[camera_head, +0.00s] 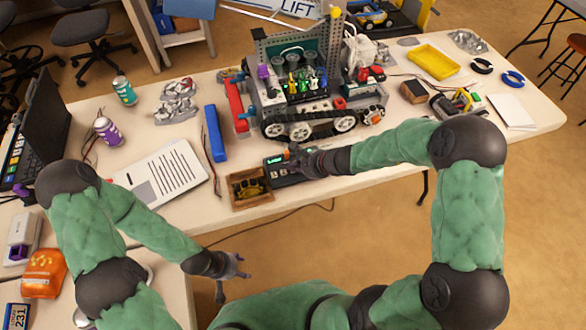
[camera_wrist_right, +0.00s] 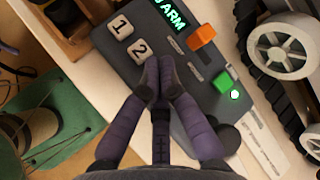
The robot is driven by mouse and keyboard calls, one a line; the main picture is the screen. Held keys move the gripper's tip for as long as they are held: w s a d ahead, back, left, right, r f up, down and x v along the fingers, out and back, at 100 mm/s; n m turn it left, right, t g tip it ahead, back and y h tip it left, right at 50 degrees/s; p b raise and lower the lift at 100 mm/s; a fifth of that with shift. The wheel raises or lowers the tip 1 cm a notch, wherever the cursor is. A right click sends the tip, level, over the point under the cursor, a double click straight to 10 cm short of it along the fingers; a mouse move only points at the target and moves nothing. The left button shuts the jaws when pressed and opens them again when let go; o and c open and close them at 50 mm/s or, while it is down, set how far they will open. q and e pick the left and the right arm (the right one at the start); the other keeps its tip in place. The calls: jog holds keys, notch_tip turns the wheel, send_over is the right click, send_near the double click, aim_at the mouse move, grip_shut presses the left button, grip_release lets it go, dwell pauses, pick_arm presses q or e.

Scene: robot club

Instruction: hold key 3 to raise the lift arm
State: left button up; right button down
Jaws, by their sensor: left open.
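The dark control box (camera_head: 290,182) lies near the table's front edge; it also shows in the right wrist view (camera_wrist_right: 195,75). White keys 1 (camera_wrist_right: 121,25) and 2 (camera_wrist_right: 138,50) are visible there. Key 3 is not visible; my fingers cover the spot below key 2. The box has a green display (camera_wrist_right: 172,14) reading "ARM", an orange switch (camera_wrist_right: 202,36) and a green button. My right gripper (camera_wrist_right: 160,84) has its fingertips together over the box; contact is unclear. The tracked robot (camera_head: 300,128) stands behind the box. My left gripper (camera_head: 238,268) is open and empty in front of the table.
A wooden box (camera_head: 250,201) with yellow contents sits left of the control box. A blue bar (camera_head: 215,133) and a printed sheet (camera_head: 165,170) lie further left. A yellow tray (camera_head: 433,61) is at the back right. The floor in front of the table is free.

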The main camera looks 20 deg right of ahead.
dwell(0.5)
jog(key=shift+r+p, duration=0.55)
jog(key=shift+r, duration=0.25)
jog(key=shift+r, duration=0.1)
jog(key=shift+r+p, duration=2)
jog(key=shift+r, duration=0.5)
jog(key=shift+f, duration=0.1)
